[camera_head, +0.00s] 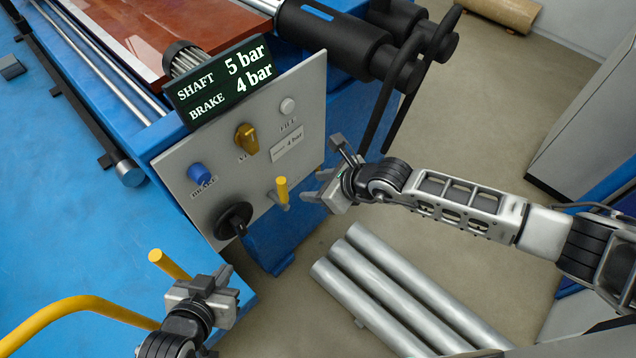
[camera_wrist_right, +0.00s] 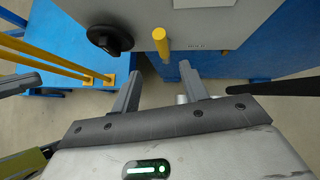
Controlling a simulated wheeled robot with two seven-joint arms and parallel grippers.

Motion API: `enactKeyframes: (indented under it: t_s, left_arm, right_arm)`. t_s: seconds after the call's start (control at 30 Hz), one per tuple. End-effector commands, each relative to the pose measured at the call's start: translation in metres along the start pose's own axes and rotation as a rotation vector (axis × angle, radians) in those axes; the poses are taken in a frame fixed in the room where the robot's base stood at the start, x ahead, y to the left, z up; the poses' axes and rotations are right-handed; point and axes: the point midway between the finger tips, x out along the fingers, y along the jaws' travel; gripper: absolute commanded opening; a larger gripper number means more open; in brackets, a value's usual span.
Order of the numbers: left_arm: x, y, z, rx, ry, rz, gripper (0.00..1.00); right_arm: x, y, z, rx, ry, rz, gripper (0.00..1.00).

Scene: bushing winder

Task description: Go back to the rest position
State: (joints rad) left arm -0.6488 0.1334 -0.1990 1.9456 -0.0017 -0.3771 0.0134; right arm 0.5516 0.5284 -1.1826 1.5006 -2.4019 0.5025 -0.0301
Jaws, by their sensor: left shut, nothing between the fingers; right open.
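My right gripper (camera_head: 318,192) is open and empty in front of the lower right of the grey control panel (camera_head: 225,160). A small yellow lever (camera_head: 281,190) on the panel's edge is just left of its fingers in the head view. In the right wrist view the open fingers (camera_wrist_right: 162,92) point toward the panel, and the yellow lever (camera_wrist_right: 161,42) stands beyond them, apart from both. My left gripper (camera_head: 205,283) is shut and empty at the lower left, close to the end of a yellow bar (camera_head: 170,264).
The panel carries a blue knob (camera_head: 200,174), a yellow knob (camera_head: 246,139), a white button (camera_head: 287,106) and a black rotary switch (camera_head: 233,221). A dark display (camera_head: 222,83) reads shaft 5 bar, brake 4 bar. Metal tubes (camera_head: 400,290) lie on the floor below my right arm.

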Motion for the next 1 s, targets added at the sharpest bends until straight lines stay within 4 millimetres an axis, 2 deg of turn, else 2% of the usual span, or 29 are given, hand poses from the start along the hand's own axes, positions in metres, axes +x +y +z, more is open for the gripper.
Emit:
enactKeyframes:
  t_s: [0.47,0.57,0.67,0.7,0.77,0.8,0.9,1.0]
  left_arm:
    - [0.000,0.000,0.000,0.000,0.000,0.000,0.00]
    - [0.000,0.000,0.000,0.000,0.000,0.000,0.00]
    - [0.000,0.000,0.000,0.000,0.000,0.000,0.00]
    - [0.000,0.000,0.000,0.000,0.000,0.000,0.00]
    - [0.000,0.000,0.000,0.000,0.000,0.000,0.00]
    - [0.000,0.000,0.000,0.000,0.000,0.000,0.00]
    - [0.000,0.000,0.000,0.000,0.000,0.000,0.00]
    - [0.000,0.000,0.000,0.001,0.000,0.000,0.00]
  right_arm:
    - [0.000,0.001,0.000,0.003,-0.002,0.002,0.44]
    - [0.001,0.014,0.004,0.068,-0.031,0.039,0.44]
    - [0.000,0.048,0.018,0.271,-0.118,0.139,0.44]
    - [-0.002,0.064,0.028,0.395,-0.168,0.193,0.44]
    - [-0.010,0.083,0.044,0.615,-0.255,0.274,0.44]
    - [-0.017,0.091,0.055,0.780,-0.317,0.324,0.44]
    - [-0.037,0.092,0.073,1.203,-0.465,0.417,0.44]
    - [-0.056,0.076,0.069,1.635,-0.593,0.461,0.44]
